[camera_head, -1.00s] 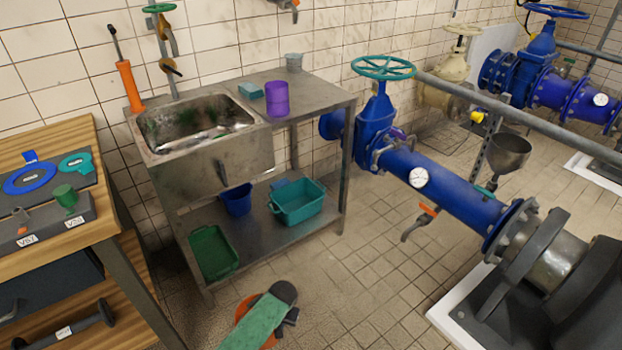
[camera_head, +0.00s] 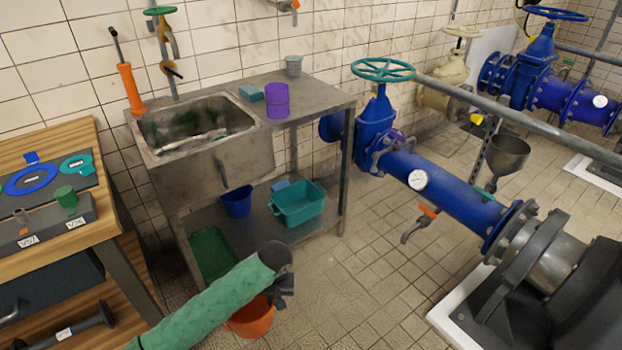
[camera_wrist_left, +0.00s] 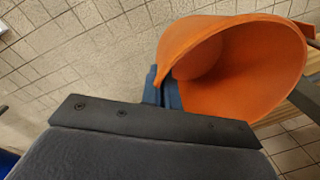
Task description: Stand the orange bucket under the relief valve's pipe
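The orange bucket (camera_head: 252,318) is near the bottom of the head view, partly behind my green-sleeved left arm. My left gripper (camera_head: 284,288) is at the bucket's right side. In the left wrist view the bucket (camera_wrist_left: 235,65) looks tilted, its open mouth facing the camera. Its wall meets the blue-grey fingertip area (camera_wrist_left: 168,95), and the gripper appears shut on it. The exact contact is partly hidden by the dark gripper body. A short grey outlet pipe with an orange handle (camera_head: 420,224) hangs below the blue pipe; I cannot tell if it is the relief valve's. My right gripper is not visible.
A steel sink bench (camera_head: 215,165) stands behind the bucket, with a teal crate (camera_head: 298,204) and blue bucket (camera_head: 236,202) on its lower shelf. A wooden workbench (camera_head: 110,215) is at left, a grey pump (camera_head: 570,300) at right. Tiled floor (camera_head: 350,280) between is clear.

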